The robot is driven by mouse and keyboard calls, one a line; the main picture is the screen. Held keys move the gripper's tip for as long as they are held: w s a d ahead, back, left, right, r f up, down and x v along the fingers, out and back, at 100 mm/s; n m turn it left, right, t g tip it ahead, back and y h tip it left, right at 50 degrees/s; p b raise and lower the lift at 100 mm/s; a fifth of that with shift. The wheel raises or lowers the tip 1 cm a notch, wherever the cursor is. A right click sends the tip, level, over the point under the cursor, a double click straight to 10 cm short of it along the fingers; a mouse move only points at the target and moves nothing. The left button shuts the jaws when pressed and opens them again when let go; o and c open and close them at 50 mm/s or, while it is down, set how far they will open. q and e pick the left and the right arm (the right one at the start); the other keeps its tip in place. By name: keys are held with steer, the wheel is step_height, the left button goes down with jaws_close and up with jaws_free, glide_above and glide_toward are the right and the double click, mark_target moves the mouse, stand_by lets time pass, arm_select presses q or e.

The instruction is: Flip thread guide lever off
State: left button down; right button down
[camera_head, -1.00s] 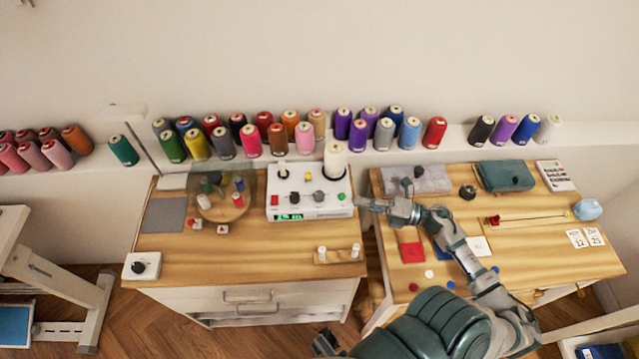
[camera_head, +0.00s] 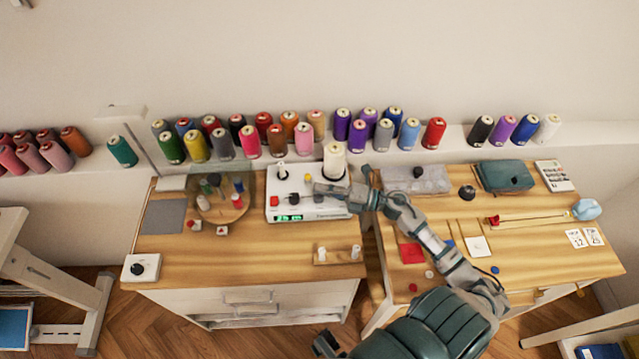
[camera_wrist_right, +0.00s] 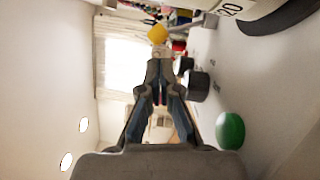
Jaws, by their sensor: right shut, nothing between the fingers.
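A white control box (camera_head: 300,213) sits at the right back of the left table. On it are a dark-based upright piece (camera_head: 282,173), a yellow-topped piece (camera_head: 308,177), a dark knob (camera_head: 295,197), a red button (camera_head: 274,200) and a green display. Which piece is the thread guide lever I cannot tell for sure. My right gripper (camera_head: 318,188) is shut and empty, above the box's right half. In the right wrist view its fingertips (camera_wrist_right: 160,62) point toward the yellow top (camera_wrist_right: 157,34), with a dark knob (camera_wrist_right: 197,85) and a green button (camera_wrist_right: 230,130) beside them.
A white thread cone (camera_head: 335,160) stands on the box's back right, close to the right gripper. A round tray (camera_head: 222,213) with small spools is to the left. A wooden spool holder (camera_head: 338,256) lies in front. Thread cones line the shelf behind.

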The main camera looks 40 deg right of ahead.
steer(key=shift+w+d, duration=0.1)
steer(key=shift+w, duration=0.75)
arm_select(q)
steer(key=shift+w+r, duration=0.15)
steer(key=shift+r, duration=0.3)
arm_select(e)
steer(key=shift+r, duration=0.1)
